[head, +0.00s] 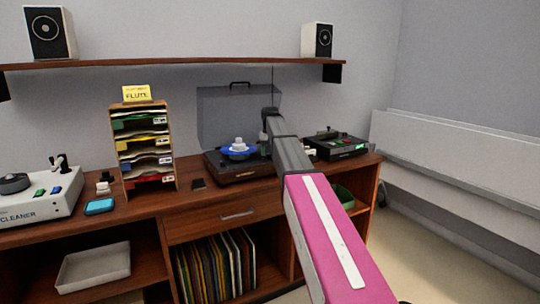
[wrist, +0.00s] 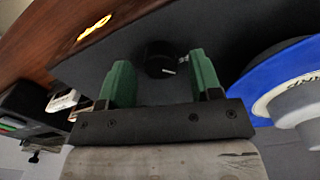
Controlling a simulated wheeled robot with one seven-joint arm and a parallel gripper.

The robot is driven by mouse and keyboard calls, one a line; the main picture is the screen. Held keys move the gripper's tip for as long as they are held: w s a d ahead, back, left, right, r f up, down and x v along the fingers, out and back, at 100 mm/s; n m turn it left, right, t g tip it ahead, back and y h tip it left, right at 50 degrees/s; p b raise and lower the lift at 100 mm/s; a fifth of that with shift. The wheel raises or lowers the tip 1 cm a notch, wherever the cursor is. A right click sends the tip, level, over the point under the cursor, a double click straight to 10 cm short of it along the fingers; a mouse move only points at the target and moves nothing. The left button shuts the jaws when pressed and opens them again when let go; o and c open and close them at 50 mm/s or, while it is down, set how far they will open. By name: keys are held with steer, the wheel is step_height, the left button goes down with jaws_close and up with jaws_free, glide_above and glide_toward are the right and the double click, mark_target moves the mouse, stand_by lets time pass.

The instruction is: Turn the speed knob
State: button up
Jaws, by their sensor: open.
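The speed knob (wrist: 158,52) is a small black round knob with a white mark, on the dark top of the turntable. In the wrist view it sits between the two green fingers of my gripper (wrist: 160,68), which are open, with a gap showing on each side. The turntable (head: 228,176) stands on the wooden cabinet in the head view, with a blue record (head: 231,152) and a grey-white piece on it. The record also shows at the right in the wrist view (wrist: 262,82), close to the right finger. In the head view my arm hides the knob and the fingers.
A raised clear lid (head: 222,115) stands behind the turntable. A black device with a green display (head: 340,147) is to the right. A letter rack (head: 148,145), a blue box (head: 100,206) and a white cleaner machine (head: 35,205) are to the left. A shelf (head: 180,64) with speakers runs above.

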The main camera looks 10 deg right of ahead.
steer(key=shift+f, duration=0.6)
steer(key=c, duration=0.9)
steer(key=shift+c, duration=0.2)
